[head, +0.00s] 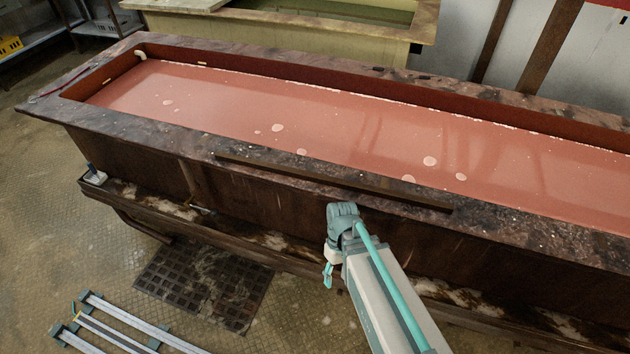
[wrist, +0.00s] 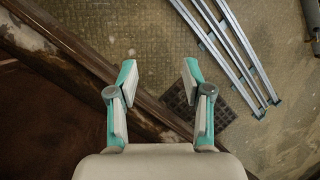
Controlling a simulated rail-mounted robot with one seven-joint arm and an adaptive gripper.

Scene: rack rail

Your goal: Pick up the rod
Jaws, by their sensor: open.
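A narrow rod (head: 112,333) with a yellowish end seems to lie between two silver rails at the lower left of the head view. In the wrist view it seems to be the middle one (wrist: 232,50) of three long metal bars at the upper right. I cannot tell for sure which bar is the rod. My gripper (wrist: 159,68) is open and empty, its fingers spread with bare floor and a ledge below. The bars are to its upper right, apart from it. In the head view my gripper (head: 328,275) hangs beside the tank's front, partly hidden by my arm.
A long tank (head: 60,85) of reddish liquid fills the middle. A long dark strip (head: 330,182) lies along its front rim. A stained ledge (head: 140,207) runs low along its front. A dark floor grate (head: 200,285) lies between tank and rails.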

